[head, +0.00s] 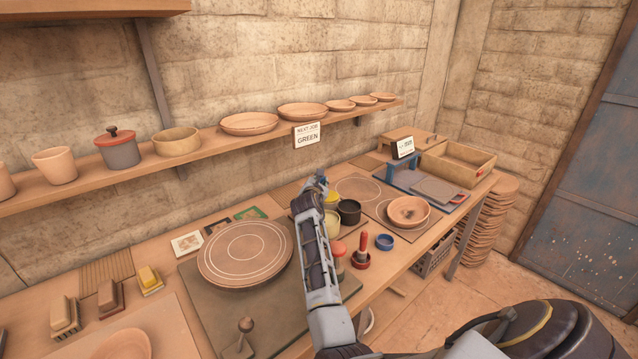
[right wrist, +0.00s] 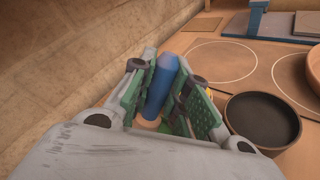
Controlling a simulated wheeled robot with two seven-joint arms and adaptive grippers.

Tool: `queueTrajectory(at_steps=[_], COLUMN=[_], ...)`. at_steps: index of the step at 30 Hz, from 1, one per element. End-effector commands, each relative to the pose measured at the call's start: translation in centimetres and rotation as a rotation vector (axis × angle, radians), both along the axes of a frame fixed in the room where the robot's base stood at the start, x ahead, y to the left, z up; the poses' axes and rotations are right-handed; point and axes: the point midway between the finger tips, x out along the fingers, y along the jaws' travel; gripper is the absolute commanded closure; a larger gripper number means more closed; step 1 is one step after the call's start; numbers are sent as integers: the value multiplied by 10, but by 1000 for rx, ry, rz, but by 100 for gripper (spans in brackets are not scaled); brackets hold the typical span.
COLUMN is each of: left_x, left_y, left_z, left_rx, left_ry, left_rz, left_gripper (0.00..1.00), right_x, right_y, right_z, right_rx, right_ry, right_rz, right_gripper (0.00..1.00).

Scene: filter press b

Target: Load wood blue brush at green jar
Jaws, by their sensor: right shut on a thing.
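My right gripper (head: 320,184) is over the back of the bench, near a cluster of small jars. In the right wrist view its green-padded fingers (right wrist: 168,98) are shut on a brush with a blue handle (right wrist: 162,84), which stands tilted between them. A wood-coloured part (right wrist: 148,123) shows at the handle's lower end. A little green shows below the fingers; I cannot tell if it is the green jar, and its body is hidden. In the head view a yellow jar (head: 331,200) is beside the gripper's wrist. My left gripper is not in view.
A black bowl-like jar (head: 349,211) stands close to the right of the gripper, also in the wrist view (right wrist: 262,120). A red-handled tool (head: 362,246) and blue ring (head: 385,242) are nearer. A round wheel (head: 245,252) lies left. A shelf (head: 215,140) with bowls runs behind.

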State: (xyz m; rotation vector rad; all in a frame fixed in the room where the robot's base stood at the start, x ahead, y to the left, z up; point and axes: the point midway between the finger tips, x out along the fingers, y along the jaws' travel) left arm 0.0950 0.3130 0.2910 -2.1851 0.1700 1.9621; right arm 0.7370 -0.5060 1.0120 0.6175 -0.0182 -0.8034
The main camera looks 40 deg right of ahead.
Motion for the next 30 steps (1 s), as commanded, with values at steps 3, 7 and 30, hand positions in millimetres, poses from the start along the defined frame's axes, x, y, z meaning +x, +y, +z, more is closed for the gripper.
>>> queueTrajectory(at_steps=[3, 7, 30], left_x=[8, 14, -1], left_y=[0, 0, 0], left_z=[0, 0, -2], left_rx=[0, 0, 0], left_ry=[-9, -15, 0], left_rz=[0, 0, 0], left_gripper=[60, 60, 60], right_x=[0, 0, 0], right_y=[0, 0, 0], right_z=[-1, -2, -7], right_rx=[0, 0, -1], right_ry=[0, 0, 1], right_rz=[0, 0, 0], right_gripper=[100, 100, 100])
